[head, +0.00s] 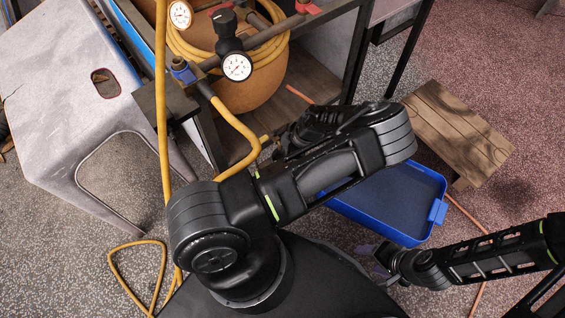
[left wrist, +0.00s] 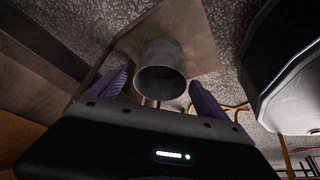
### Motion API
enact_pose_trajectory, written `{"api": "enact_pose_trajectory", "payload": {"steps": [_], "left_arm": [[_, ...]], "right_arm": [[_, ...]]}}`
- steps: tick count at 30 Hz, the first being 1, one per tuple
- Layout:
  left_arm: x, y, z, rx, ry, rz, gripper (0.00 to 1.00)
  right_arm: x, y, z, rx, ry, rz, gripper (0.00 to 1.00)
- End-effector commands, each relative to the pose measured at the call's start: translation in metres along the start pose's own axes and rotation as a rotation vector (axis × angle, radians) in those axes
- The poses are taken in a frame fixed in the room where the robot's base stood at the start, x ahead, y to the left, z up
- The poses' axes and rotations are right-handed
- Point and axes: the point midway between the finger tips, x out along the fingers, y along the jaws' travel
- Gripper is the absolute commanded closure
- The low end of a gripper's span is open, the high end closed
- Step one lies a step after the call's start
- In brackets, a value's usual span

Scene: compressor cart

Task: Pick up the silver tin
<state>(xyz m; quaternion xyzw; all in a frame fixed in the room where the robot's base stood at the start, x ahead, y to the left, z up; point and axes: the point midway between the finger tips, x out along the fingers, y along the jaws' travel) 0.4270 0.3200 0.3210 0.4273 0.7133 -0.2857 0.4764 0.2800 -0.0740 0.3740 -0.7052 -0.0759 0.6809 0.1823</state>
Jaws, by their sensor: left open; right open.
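The silver tin (left wrist: 161,70) shows in the left wrist view as a dull grey cylinder with its round, dark end towards the camera. My left gripper (left wrist: 158,88) is open, with one purple finger to each side of the tin and visible space between them and it. In the head view the tin is not visible, and my left arm hides the area around its gripper. My right gripper (head: 372,262) is open and empty at the lower right of the head view, below the blue tray.
A blue tray (head: 437,212) lies on the floor next to a low wooden stool (head: 462,135). The cart (head: 190,115) with a yellow hose (head: 164,120) and gauges (head: 237,66) stands beyond my left arm. A grey plastic stool (head: 60,80) is at the left.

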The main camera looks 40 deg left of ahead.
Motion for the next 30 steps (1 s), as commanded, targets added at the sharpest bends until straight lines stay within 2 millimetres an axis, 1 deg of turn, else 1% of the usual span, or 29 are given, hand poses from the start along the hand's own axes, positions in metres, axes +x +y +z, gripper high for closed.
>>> {"api": "enact_pose_trajectory", "payload": {"steps": [1, 3, 20, 21, 23, 30], "left_arm": [[0.0067, -0.0003, -0.0001, 0.0, 0.001, -0.001, 0.12], [0.0094, -0.0001, 0.0002, 0.0, 0.0, 0.0, 0.12], [0.009, 0.0, 0.0, 0.0, 0.0, 0.0, 0.12], [0.009, 0.0, 0.0, 0.0, 0.0, 0.0, 0.13], [0.009, 0.0, 0.0, 0.0, 0.0, 0.0, 0.18], [0.009, 0.0, 0.0, 0.0, 0.0, 0.0, 0.38]], "right_arm": [[0.0019, 0.0007, 0.0, 0.0, 0.0, 0.0, 0.4], [0.0021, 0.0008, 0.0, 0.0, 0.0, 0.0, 0.4], [0.0016, 0.0006, 0.0, 0.0, 0.0, 0.0, 0.4], [0.0016, 0.0006, 0.0, 0.0, 0.0, 0.0, 0.4], [0.0016, 0.0006, 0.0, 0.0, 0.0, 0.0, 0.4], [0.0016, 0.0006, 0.0, 0.0, 0.0, 0.0, 0.4]]}}
